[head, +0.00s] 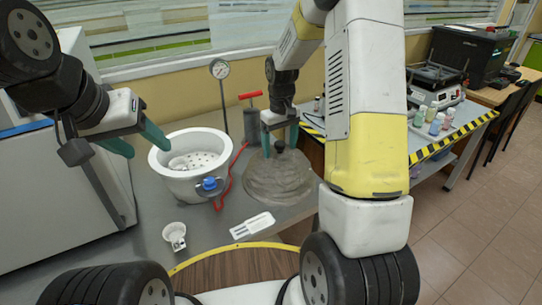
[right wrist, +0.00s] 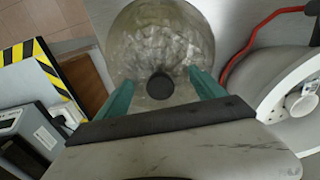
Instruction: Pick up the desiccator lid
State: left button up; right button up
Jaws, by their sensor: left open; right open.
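The desiccator lid (head: 272,180) is a clear, greyish glass dome with a dark knob on top. It rests on the grey table, to the right of the white desiccator bowl (head: 170,184). My right gripper (head: 279,143) is above the lid, its green fingers open on either side of the knob. In the right wrist view the lid (right wrist: 150,35) lies beneath the open fingers, and the black knob (right wrist: 160,86) shows between them, apart from both. My left gripper (head: 142,144) is open and empty, up at the left near the bowl's rim.
A pressure gauge (head: 219,69) and a red-handled pump (head: 251,118) stand behind the bowl. A red hose (head: 232,166) runs between bowl and lid. A small white cup (head: 174,236) and a white tray (head: 252,225) lie in front. Bottles stand on the right-hand table.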

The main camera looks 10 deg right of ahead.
jog(key=shift+c, duration=0.2)
grip_shut()
jog(key=shift+s, duration=0.1)
jog(key=shift+s+f, duration=0.1)
dwell(0.9)
